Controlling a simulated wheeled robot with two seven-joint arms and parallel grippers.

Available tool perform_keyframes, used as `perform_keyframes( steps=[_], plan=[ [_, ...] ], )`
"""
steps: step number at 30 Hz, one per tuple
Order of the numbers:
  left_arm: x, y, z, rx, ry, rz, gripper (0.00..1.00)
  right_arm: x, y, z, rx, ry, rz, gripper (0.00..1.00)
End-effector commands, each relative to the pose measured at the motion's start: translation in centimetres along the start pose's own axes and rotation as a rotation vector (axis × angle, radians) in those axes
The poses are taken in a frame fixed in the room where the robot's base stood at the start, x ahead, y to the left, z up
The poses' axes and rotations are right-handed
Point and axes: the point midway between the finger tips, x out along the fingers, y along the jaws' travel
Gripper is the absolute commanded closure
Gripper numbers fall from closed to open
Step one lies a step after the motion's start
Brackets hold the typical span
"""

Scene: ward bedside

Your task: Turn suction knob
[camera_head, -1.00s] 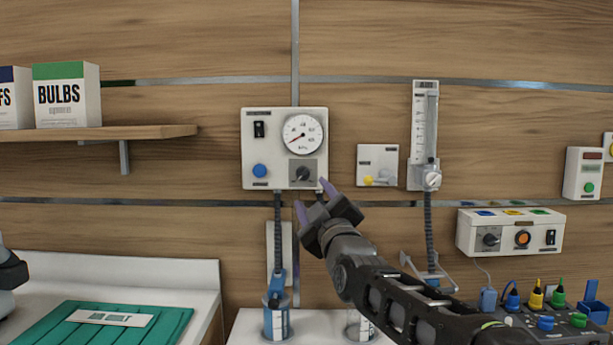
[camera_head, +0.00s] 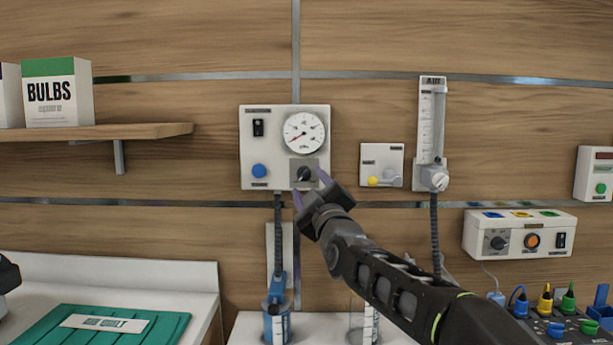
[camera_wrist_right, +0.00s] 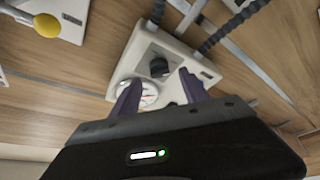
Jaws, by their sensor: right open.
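The suction unit (camera_head: 247,150) is a pale box on the wall with a round gauge (camera_head: 304,133), a black switch and a blue button. Its dark suction knob (camera_head: 304,174) sits on a grey plate at the lower right of the box. My right gripper (camera_head: 311,186) is open just below and in front of the knob, fingers pointing at the panel. In the right wrist view the knob (camera_wrist_right: 159,67) shows beyond and between the two purple fingers (camera_wrist_right: 160,95), with nothing held. Whether the fingers touch the panel cannot be told. Only an edge of my left arm shows at far left.
A yellow-knob wall plate (camera_head: 393,158) and a flowmeter (camera_head: 432,135) are right of the unit. A hose (camera_head: 278,235) hangs below it to a blue-topped jar (camera_head: 277,312). A shelf with boxes (camera_head: 130,133) is at left.

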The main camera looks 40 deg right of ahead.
Motion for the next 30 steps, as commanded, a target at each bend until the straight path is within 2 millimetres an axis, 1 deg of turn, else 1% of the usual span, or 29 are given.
perform_keyframes(
  steps=[1, 6, 10, 17, 30],
  plan=[
    [-0.5, 0.2, 0.0, 0.000, 0.000, 0.000, 0.64, 1.0, 0.1, 0.0, 0.002, -0.002, -0.001, 0.47],
    [-1.1, 0.4, 0.0, 0.000, 0.000, 0.000, 0.64, 2.9, 0.1, 0.0, 0.001, -0.001, 0.000, 0.47],
    [-1.1, 0.4, 0.0, 0.000, 0.000, 0.000, 0.64, 3.4, 0.1, 0.0, 0.000, -0.001, 0.001, 0.47],
    [-1.1, 0.4, 0.0, 0.000, 0.000, 0.000, 0.64, 3.4, 0.0, 0.0, -0.001, 0.000, 0.001, 0.48],
    [-1.1, 0.4, 0.0, 0.000, 0.000, 0.000, 0.64, 3.3, 0.0, 0.0, -0.001, 0.000, 0.001, 0.84]
  ],
)
